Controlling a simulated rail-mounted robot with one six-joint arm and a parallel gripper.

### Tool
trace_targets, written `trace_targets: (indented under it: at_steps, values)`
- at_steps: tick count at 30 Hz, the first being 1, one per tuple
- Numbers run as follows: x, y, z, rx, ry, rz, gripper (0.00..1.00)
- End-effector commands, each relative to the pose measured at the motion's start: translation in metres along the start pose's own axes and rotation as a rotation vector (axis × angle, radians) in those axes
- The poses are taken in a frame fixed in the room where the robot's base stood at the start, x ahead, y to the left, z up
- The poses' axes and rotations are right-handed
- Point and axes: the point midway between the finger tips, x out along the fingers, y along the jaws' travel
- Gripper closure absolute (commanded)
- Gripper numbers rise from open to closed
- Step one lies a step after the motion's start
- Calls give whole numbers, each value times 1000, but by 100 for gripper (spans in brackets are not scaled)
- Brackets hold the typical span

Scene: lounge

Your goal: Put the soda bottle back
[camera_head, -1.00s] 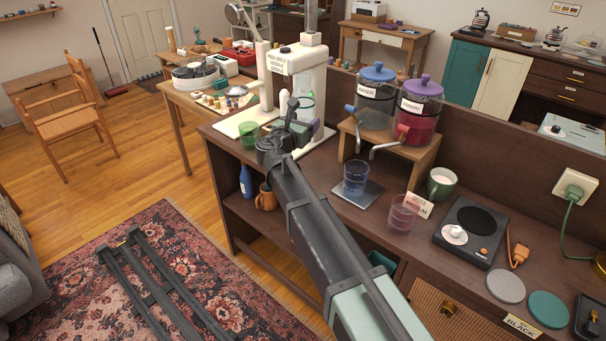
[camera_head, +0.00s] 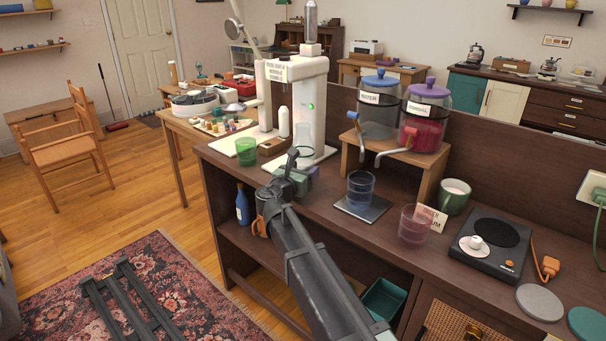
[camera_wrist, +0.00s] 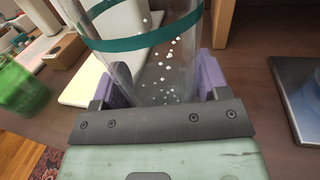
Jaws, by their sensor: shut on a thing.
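The soda bottle (camera_wrist: 150,62) is clear with a teal band and white bubbles. It stands between the purple jaws of my gripper (camera_wrist: 158,88), which is shut on its lower part. In the head view the bottle (camera_head: 303,136) rises above my gripper (camera_head: 299,174), in front of the white soda machine (camera_head: 297,90). A green light shows on the machine. The bottle's bottom is hidden by the gripper, so I cannot tell whether it touches the machine's base or the counter.
A green cup (camera_head: 246,151) is left of the bottle. To the right, a blue cup (camera_head: 360,187) stands on a dark plate, below a wooden stand (camera_head: 388,158) with two dispensers. A pink cup (camera_head: 414,225) and small hotplate (camera_head: 487,243) lie farther right.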

Motion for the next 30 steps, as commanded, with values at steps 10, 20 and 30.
trace_targets:
  at_steps: [10,20,30]
  values:
    - [0,0,-2,0,0,0,6]
    - [-22,-1,1,0,0,2,6]
    - [-106,-1,1,0,0,2,6]
